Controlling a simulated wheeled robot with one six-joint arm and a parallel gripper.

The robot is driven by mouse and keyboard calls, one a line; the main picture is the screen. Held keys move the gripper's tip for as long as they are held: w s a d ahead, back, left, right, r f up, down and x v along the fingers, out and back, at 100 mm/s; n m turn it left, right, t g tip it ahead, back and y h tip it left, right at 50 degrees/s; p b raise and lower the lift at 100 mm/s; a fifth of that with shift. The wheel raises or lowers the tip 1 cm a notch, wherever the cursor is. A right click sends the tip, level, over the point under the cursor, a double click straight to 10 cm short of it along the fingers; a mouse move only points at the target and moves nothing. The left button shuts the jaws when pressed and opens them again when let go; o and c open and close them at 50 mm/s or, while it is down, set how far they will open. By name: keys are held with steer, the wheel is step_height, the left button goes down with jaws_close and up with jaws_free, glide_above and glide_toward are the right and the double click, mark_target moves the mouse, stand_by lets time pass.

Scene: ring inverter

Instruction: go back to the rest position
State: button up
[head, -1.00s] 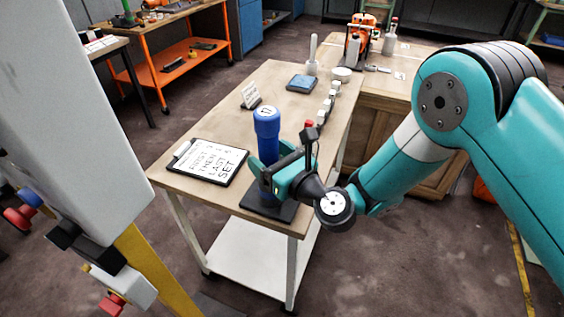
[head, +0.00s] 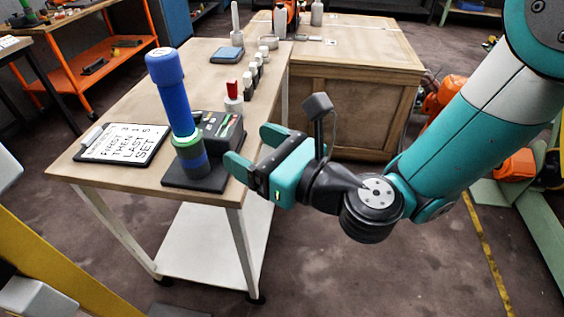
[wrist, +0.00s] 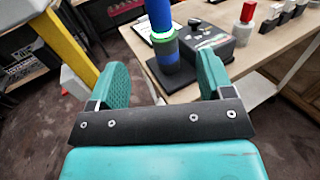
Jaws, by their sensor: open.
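My gripper (head: 254,150) is open and empty, its two teal fingers apart, to the right of the table's near end in the head view. In the wrist view my gripper (wrist: 162,80) points toward a blue post. The blue cylinder (head: 174,95) stands on a dark base (head: 204,180) at the table's front right, with a green ring and darker blue band low on it. It also shows between the fingers in the wrist view (wrist: 160,18). The fingers do not touch it.
The wooden table (head: 190,75) holds a clipboard (head: 122,143), a dark control box (head: 221,130), a red-topped piece (head: 233,95) and several small white-topped pieces. A wooden crate (head: 350,110) stands behind. A yellow post (head: 45,245) is at the lower left.

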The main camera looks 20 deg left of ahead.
steer(key=s+d+r+n+g+h+p, duration=0.4)
steer(key=d+r+n, duration=0.5)
steer(key=n, duration=0.7)
steer(key=s+d+r+n+h+p, duration=0.2)
steer(key=d+n+h, duration=0.2)
steer(key=d, duration=0.7)
steer(key=s+d+r+n+g+h+p, duration=0.1)
steer(key=s+d+r+n+h+p, duration=0.1)
steer(key=d+n+h, duration=0.3)
steer(key=d+n+p, duration=0.1)
steer(key=d+n, duration=0.2)
steer(key=d, duration=0.3)
steer(key=shift+r, duration=0.2)
steer(key=shift+d, duration=0.1)
